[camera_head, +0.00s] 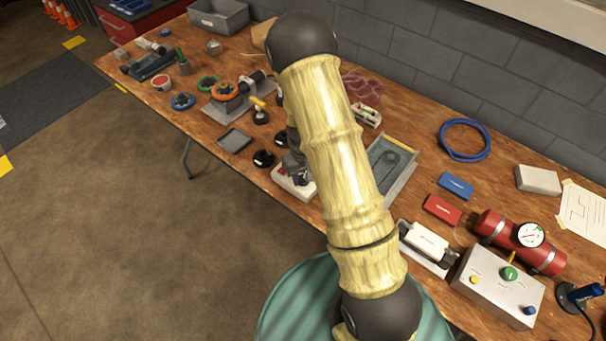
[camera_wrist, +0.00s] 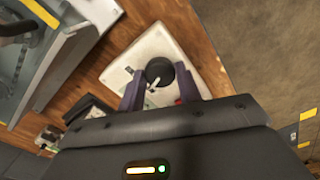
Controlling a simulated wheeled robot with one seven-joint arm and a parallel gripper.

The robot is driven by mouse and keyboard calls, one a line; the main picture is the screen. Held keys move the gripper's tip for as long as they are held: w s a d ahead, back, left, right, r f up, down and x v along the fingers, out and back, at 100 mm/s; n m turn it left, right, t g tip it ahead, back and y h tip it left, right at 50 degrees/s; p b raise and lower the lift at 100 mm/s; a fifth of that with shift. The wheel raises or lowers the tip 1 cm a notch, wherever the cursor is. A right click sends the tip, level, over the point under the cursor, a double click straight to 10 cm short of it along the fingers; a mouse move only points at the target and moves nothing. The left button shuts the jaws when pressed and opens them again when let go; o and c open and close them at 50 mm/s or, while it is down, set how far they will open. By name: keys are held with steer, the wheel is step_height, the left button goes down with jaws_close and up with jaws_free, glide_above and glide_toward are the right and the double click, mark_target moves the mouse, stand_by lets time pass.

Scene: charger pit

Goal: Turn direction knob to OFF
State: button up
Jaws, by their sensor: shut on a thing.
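The direction knob (camera_wrist: 160,72) is a black round knob with a white pointer mark. It sits on a pale panel box (camera_wrist: 150,45) in the wrist view. In the head view the white box (camera_head: 290,186) lies near the table's front edge, and my gripper and arm hide much of it. My gripper (camera_wrist: 159,86) is over the box, with one dark purple finger on each side of the knob, shut on it. I cannot read any OFF label. In the head view my gripper (camera_head: 296,166) is partly hidden behind my arm.
A grey tray (camera_head: 400,183) lies to the right of the box, and black knobs (camera_head: 263,158) stand to its left. A control box (camera_head: 497,286) and red cylinder (camera_head: 500,232) are at the right. Floor is open in front of the table (camera_head: 225,163).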

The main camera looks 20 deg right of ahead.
mark_target(303, 178)
steer(key=shift+w+r+m, duration=0.1)
steer(key=shift+m, duration=1.8)
steer(key=o, duration=1)
step_height(303, 178, up, 17)
steer(key=shift+r, duration=0.15)
